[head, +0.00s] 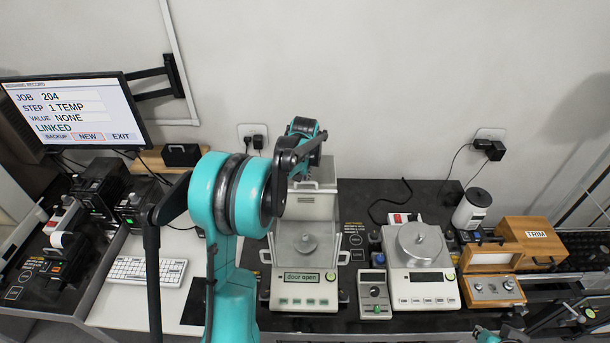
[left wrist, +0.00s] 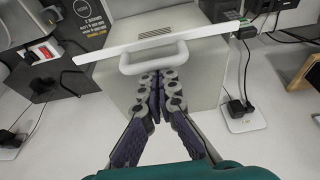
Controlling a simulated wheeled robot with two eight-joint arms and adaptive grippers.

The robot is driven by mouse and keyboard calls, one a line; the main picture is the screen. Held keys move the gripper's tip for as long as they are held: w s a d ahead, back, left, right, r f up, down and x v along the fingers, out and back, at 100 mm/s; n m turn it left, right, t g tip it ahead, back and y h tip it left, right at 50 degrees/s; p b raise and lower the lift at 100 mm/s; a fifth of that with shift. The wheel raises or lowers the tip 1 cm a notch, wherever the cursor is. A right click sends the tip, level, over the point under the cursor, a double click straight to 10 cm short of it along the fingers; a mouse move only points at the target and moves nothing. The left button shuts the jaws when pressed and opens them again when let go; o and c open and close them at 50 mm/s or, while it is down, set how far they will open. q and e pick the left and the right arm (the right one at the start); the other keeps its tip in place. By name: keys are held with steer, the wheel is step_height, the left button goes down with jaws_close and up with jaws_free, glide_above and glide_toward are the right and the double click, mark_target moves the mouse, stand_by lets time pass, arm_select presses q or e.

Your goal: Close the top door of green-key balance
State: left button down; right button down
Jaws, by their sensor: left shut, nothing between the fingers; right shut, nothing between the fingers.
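The green-key balance (head: 305,294) stands on the dark table, its display reading "door open". Its weighing chamber is open above the pan (head: 303,247). The top door (left wrist: 210,37) is a pale slab seen nearly edge-on in the left wrist view, with a rounded white handle (left wrist: 152,57). My left gripper (left wrist: 161,78) is shut and empty, its fingertips right at the handle. I cannot tell whether they touch it. In the head view, my left arm hides much of the balance's rear and the fingertips.
A second balance (head: 420,290) stands to the right, with a small grey device (head: 373,295) between the two. A wooden case (head: 492,262) is further right. A keyboard (head: 147,271) and monitor (head: 70,110) are at left. The wall is close behind.

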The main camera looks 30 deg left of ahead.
arm_select(q)
steer(key=s+d, duration=0.4)
steer(key=s, duration=0.3)
steer(key=s+d, duration=0.4)
steer(key=s, duration=0.4)
steer(key=shift+s+d, duration=0.15)
steer(key=shift+d, duration=0.05)
steer(key=shift+f+b, duration=0.15)
steer(key=shift+b, duration=0.15)
